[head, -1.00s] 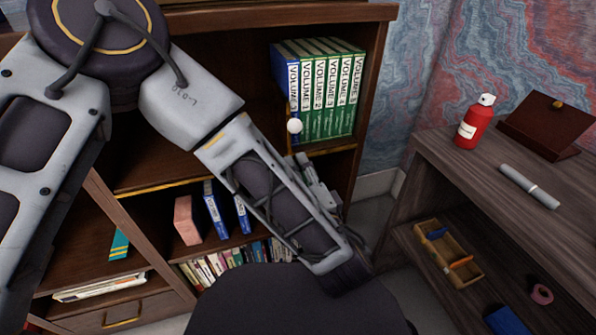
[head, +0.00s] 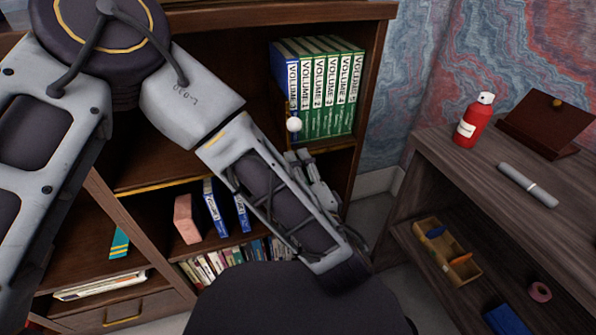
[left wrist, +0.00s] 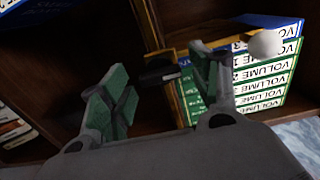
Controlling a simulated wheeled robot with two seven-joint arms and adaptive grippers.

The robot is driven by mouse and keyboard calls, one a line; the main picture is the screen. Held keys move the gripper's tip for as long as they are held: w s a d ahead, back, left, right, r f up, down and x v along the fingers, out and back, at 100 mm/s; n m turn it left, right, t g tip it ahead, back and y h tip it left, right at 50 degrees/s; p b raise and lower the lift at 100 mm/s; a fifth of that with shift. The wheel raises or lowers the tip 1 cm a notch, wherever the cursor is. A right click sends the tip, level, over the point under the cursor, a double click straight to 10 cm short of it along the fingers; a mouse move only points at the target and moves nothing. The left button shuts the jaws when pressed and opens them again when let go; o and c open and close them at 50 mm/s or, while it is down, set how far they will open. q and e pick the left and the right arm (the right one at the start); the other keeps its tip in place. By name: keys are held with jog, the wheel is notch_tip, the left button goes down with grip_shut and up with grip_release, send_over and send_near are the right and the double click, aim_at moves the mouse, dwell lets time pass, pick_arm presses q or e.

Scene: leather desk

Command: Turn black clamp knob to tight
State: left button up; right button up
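The black clamp knob (left wrist: 160,76) shows in the left wrist view as a small dark cylinder beside a yellow-gold bracket (left wrist: 186,92) at the shelf with the green volumes. My left gripper (left wrist: 160,82) has its green-padded fingers spread apart, with the knob in the gap between the fingertips. Neither finger visibly touches it; the depth between them is hard to tell. In the head view my left gripper (head: 308,168) is partly hidden behind my forearm, and the knob cannot be made out. My right gripper is not in view.
A white ball (head: 294,125) sits by the row of volumes (head: 325,90); it also shows in the left wrist view (left wrist: 265,44). The wooden bookcase (head: 377,60) surrounds the gripper's area.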

pick_arm(q)
jog(key=shift+n, duration=0.6)
jog(key=shift+a+r+n+b, duration=0.1)
jog(key=shift+n+b, duration=0.25)
jog(key=shift+n, duration=7.65)
jog(key=shift+n, duration=0.5)
